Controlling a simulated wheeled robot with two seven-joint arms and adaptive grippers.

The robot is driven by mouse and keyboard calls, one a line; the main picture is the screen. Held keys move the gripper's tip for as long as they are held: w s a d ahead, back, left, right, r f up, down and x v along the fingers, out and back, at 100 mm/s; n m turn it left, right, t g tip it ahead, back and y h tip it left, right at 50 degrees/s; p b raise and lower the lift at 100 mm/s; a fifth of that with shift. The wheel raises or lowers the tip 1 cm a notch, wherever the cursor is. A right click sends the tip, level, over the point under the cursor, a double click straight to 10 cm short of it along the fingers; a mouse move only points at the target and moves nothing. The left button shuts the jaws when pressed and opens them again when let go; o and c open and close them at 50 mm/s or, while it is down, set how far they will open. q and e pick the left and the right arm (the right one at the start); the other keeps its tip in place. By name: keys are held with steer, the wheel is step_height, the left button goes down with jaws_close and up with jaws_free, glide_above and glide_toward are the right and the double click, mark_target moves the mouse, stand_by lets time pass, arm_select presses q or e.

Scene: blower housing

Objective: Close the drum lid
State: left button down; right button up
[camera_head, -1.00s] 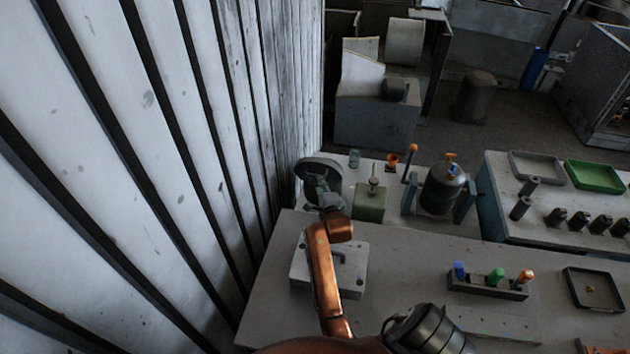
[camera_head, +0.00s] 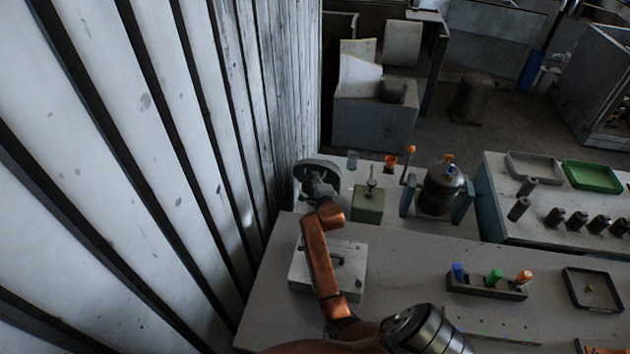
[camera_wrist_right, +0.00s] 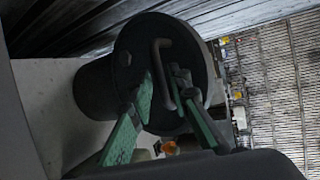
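The drum lid (camera_wrist_right: 196,62) is a dark round disc with a bent bar handle (camera_wrist_right: 158,62). In the head view the lid (camera_head: 307,169) stands by the corrugated wall, partly hidden by my gripper. The dark drum (camera_wrist_right: 93,90) shows behind the lid in the wrist view; how far the lid is from its rim is hard to tell. My right gripper (camera_head: 320,188) is at the lid. In the wrist view its green fingers (camera_wrist_right: 163,76) are apart, one on each side of the handle, with some gap showing. My left gripper is not in view.
The corrugated wall (camera_head: 150,150) stands close on the left. A green-grey box (camera_head: 368,205) and a tank with an orange top (camera_head: 441,188) stand right of the lid. A pale block with a handle (camera_head: 350,270) lies under my arm. A marker rack (camera_head: 487,287) stands on the front table.

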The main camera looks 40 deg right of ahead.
jaws_close()
steer(key=shift+f, duration=0.1)
